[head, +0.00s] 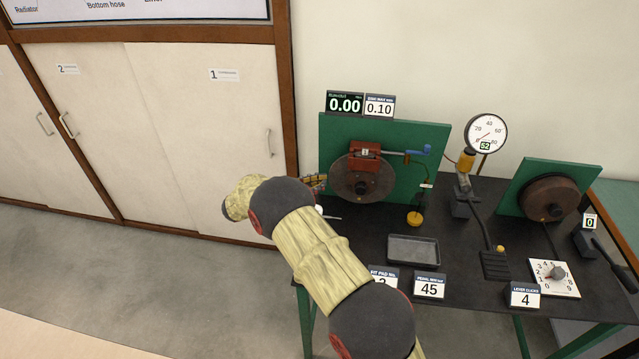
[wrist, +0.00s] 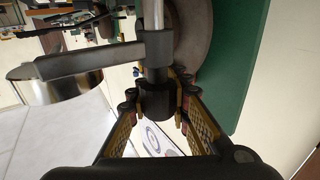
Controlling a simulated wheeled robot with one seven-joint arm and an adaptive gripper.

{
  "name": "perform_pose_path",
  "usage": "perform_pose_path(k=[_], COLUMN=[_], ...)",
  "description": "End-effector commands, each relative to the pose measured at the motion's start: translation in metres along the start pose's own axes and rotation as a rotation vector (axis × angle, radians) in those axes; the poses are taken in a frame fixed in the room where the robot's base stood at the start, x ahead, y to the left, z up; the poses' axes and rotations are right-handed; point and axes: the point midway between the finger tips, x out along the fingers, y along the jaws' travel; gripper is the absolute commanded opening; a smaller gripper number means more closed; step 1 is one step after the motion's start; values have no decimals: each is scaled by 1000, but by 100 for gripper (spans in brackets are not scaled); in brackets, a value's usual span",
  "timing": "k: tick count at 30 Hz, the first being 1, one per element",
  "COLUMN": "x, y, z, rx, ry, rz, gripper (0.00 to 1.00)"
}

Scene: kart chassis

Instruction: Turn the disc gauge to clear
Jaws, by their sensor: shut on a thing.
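The brake disc (head: 362,178) is brown and upright on the left green board, with a red caliper (head: 365,150) over it. In the wrist view, the gauge (wrist: 62,80) is a silver round body on a flat grey arm (wrist: 95,60), which joins a collar on a metal post (wrist: 153,15). A black knob (wrist: 155,100) sits below the collar. My gripper (wrist: 158,108) is shut on this knob, one finger on each side. In the head view my gripper (head: 316,184) is at the disc's left side, mostly hidden by my arm. The disc's edge (wrist: 190,50) shows close behind the post.
The readout (head: 345,104) shows 0.00 and the card beside it (head: 380,105) shows 0.10. A grey tray (head: 413,250), a pedal (head: 495,264), a round pressure gauge (head: 486,134) and a second drum board (head: 550,197) stand to the right. Open floor lies left.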

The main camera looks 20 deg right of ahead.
Motion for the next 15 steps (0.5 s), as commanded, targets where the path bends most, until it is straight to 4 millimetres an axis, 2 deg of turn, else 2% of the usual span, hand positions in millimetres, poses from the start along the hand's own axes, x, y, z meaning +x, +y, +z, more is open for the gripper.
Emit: perform_pose_path(k=[8, 9, 15], x=[1, 1, 0], y=[0, 0, 0], z=[-1, -1, -1], rx=[1, 1, 0], ry=[1, 1, 1], rz=[3, 2, 1], gripper=[0, 17, 28])
